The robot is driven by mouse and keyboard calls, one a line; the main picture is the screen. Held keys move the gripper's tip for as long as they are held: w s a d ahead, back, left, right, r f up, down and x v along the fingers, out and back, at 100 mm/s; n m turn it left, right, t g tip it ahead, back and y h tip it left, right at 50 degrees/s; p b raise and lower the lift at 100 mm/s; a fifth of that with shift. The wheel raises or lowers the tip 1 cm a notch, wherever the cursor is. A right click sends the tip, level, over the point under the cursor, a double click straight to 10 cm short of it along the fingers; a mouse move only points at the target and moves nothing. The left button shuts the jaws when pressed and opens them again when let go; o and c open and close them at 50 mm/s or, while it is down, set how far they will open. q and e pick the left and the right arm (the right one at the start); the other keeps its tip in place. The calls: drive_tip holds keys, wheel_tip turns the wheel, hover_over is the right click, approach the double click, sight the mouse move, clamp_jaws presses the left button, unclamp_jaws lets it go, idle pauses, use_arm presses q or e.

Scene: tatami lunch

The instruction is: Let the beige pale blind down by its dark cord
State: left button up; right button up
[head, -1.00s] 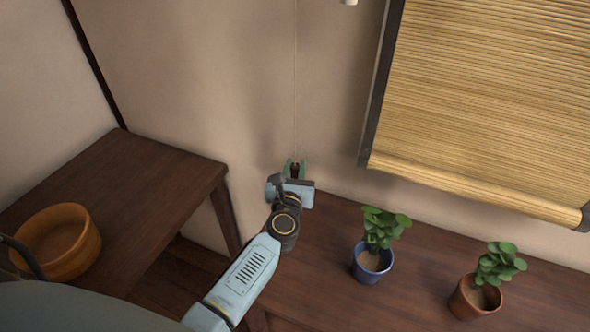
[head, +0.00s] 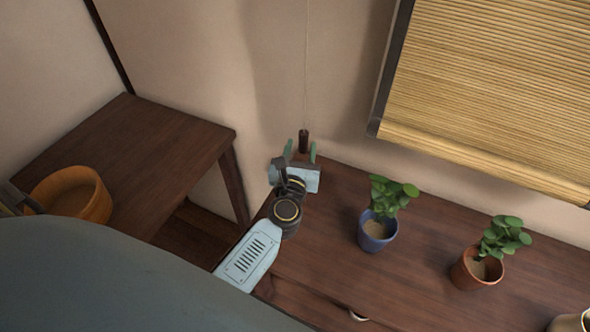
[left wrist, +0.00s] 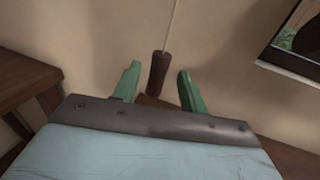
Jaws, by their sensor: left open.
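The beige blind (head: 490,95) hangs on the wall at the right of the head view, its lower edge above the shelf. A thin cord (head: 306,60) hangs down the wall left of the blind and ends in a dark brown pull (head: 304,140). My left gripper (head: 301,152) is open just below and around the pull in the head view. In the left wrist view the pull (left wrist: 158,73) hangs between the two green fingers, apart from both, beyond or near their tips. My right gripper is not in view.
A dark wooden table (head: 420,265) under the blind bears a blue-potted plant (head: 376,230) and a brown-potted plant (head: 476,268). A wooden bowl (head: 72,193) stands on another dark table (head: 165,140) at the left. The wall around the cord is clear.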

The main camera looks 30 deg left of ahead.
use_arm(q)
drive_tip(key=v, duration=0.9)
drive_tip(key=shift+b, duration=0.35)
